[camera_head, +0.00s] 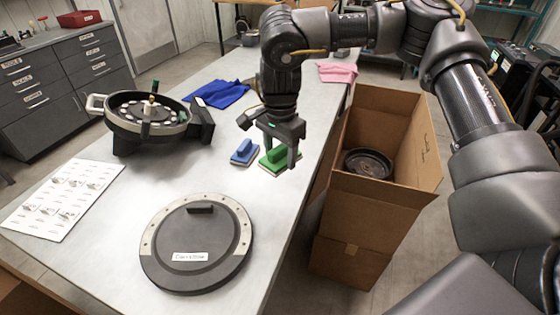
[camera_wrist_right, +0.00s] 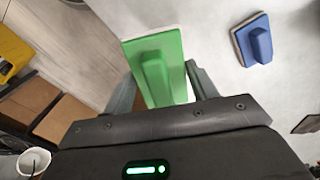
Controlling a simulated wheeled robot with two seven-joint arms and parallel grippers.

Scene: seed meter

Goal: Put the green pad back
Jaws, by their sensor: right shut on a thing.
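The green pad (camera_head: 267,164), a flat block with a raised green grip, is at the right edge of the grey table, beside a smaller blue pad (camera_head: 244,152). My right gripper (camera_head: 281,147) points down over it and is shut on its grip. In the right wrist view the green pad (camera_wrist_right: 170,48) sits between the fingers of the gripper (camera_wrist_right: 160,86), and the blue pad (camera_wrist_right: 254,40) lies apart to the right. I cannot tell whether the green pad touches the table. My left gripper is not in view.
An open cardboard box (camera_head: 361,210) holding a dark round part stands right of the table (camera_head: 110,220). On the table are a seed meter housing (camera_head: 148,120), a round black cover (camera_head: 197,240), a printed sheet (camera_head: 62,198) and a blue cloth (camera_head: 218,93). A pink cloth (camera_head: 337,72) lies at the far end.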

